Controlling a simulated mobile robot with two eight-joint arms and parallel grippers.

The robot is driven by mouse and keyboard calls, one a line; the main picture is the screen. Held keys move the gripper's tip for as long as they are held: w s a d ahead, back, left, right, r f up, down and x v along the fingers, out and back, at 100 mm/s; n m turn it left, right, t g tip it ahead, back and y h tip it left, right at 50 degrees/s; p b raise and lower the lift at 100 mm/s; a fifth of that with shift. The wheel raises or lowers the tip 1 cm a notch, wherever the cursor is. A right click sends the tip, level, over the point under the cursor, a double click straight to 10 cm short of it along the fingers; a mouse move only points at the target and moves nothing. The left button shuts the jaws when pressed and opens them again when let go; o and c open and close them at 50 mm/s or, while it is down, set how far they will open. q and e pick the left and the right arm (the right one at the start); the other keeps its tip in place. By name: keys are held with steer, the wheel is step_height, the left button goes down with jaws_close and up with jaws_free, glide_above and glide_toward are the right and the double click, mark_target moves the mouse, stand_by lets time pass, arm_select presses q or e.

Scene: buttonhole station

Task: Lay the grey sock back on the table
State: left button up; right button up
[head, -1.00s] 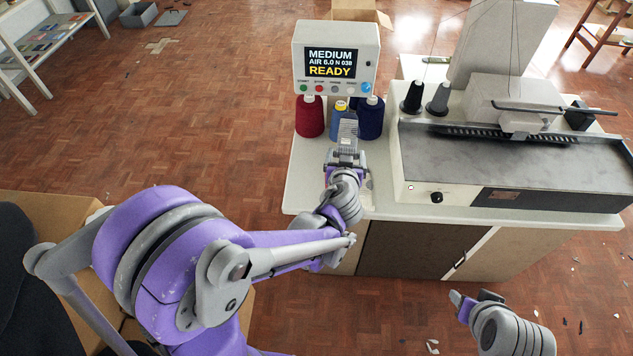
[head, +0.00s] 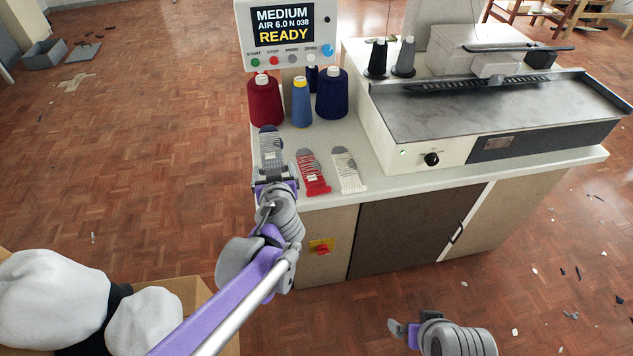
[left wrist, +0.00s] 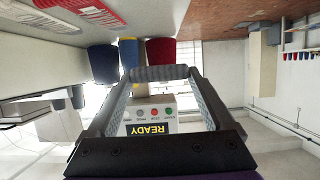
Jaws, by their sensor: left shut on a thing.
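The grey sock (head: 270,146), with darker grey parts, is over the left front end of the white table (head: 225,0), in front of the red cone. My left gripper (head: 272,172) is shut on its near end. In the left wrist view the sock (left wrist: 160,72) shows edge-on between the fingers; I cannot tell whether it touches the table top (left wrist: 40,58). A red sock (head: 312,172) and a white sock (head: 348,170) lie flat to its right. My right gripper (head: 403,331) is low in the head view, off the table; its opening is unclear.
Red (head: 265,102), light blue (head: 301,103) and dark blue (head: 332,94) thread cones stand behind the socks, below the READY display (head: 283,28). The machine (head: 430,130) fills the table's right side. A red switch (head: 322,248) is on the cabinet front.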

arm_select(q)
step_height(320, 180, down, 10)
steer(key=b, duration=0.5)
steer(key=shift+d, duration=0.1)
arm_select(e)
step_height(320, 180, down, 7)
steer(key=shift+w, duration=0.2)
arm_select(q)
steer(key=shift+f, duration=0.1)
steer(key=shift+f, duration=0.15)
steer(key=o, duration=1.1)
steer(key=shift+c, duration=0.2)
arm_select(e)
steer(key=shift+f, duration=0.1)
